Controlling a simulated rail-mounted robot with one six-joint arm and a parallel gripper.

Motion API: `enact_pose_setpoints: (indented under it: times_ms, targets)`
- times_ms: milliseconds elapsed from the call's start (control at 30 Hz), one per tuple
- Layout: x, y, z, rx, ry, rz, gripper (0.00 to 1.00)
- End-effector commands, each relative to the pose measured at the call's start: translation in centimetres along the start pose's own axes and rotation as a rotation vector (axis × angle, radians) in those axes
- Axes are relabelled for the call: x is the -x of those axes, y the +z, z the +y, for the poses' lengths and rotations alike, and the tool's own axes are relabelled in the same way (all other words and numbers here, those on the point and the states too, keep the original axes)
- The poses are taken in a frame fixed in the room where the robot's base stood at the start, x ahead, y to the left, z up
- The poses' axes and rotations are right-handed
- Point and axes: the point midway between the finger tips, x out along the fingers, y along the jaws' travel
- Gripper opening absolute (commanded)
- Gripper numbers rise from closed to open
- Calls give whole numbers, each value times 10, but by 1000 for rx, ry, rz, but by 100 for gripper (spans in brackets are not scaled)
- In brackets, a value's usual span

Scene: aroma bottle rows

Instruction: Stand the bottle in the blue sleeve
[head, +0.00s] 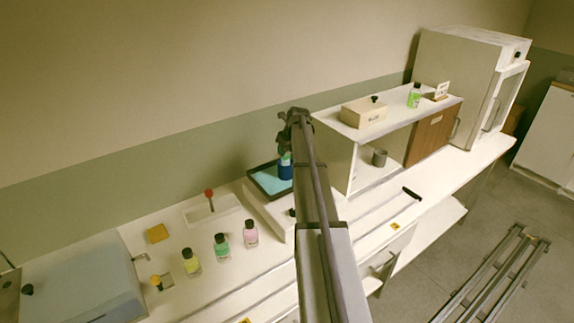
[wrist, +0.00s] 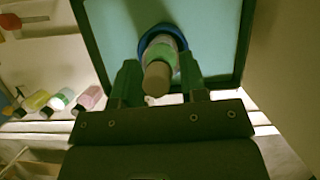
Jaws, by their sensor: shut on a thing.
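The blue sleeve (head: 285,172) stands on a dark-rimmed tray with a teal floor. In the wrist view its blue rim (wrist: 144,43) rings the bottle (wrist: 166,43), which has a beige cap (wrist: 156,78). The bottle's lower part looks to be inside the sleeve; how deep it sits is hidden. My gripper (wrist: 160,82) is shut on the bottle, with a green finger on each side near the cap. In the head view my gripper (head: 288,148) is above the sleeve, and my arm hides part of the area.
The tray (head: 262,193) stands beside a white shelf unit (head: 335,155). Yellow (head: 191,263), green (head: 222,248) and pink (head: 250,234) bottles stand in a row at the front left. A green bottle (head: 414,97) and a beige box (head: 363,112) are on the shelf top.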

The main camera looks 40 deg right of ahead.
Motion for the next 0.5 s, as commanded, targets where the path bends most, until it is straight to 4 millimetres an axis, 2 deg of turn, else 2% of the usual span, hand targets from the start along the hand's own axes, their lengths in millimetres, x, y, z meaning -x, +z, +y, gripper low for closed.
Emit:
enact_pose_setpoints:
  times_ms: [100, 167, 500]
  targets:
    - [-25, -10, 0, 0, 0, 0, 0]
    - [-35, -14, 0, 0, 0, 0, 0]
    - [-34, -14, 0, 0, 0, 0, 0]
